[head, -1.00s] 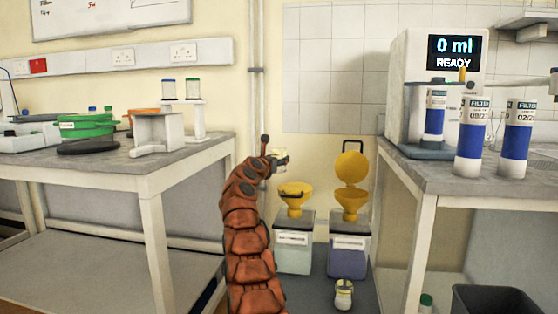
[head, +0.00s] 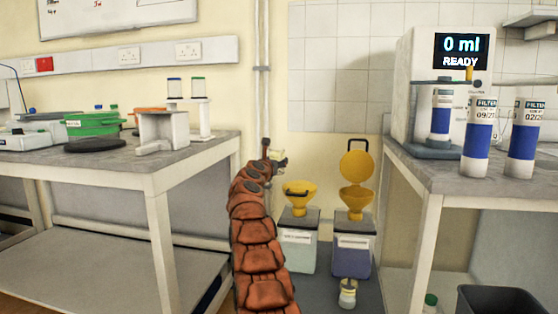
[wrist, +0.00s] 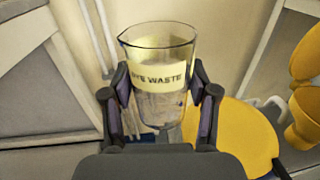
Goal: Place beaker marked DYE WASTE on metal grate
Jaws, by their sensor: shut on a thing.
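The glass beaker (wrist: 158,50) has a pale label reading DYE WASTE and looks clear and empty. In the wrist view my gripper (wrist: 160,100) is shut on it, with one finger on each side, and holds it roughly upright in the air. In the head view my gripper (head: 277,161) is small, at the end of my orange arm, above and left of the yellow funnels. The beaker is hard to make out there. I cannot identify a metal grate in either view.
Two waste containers with yellow funnels, left (head: 299,193) and right (head: 356,197), stand on the floor between the left bench (head: 150,172) and right bench (head: 445,180). A small jar (head: 348,294) is before them. A dark bin (head: 500,299) is at lower right.

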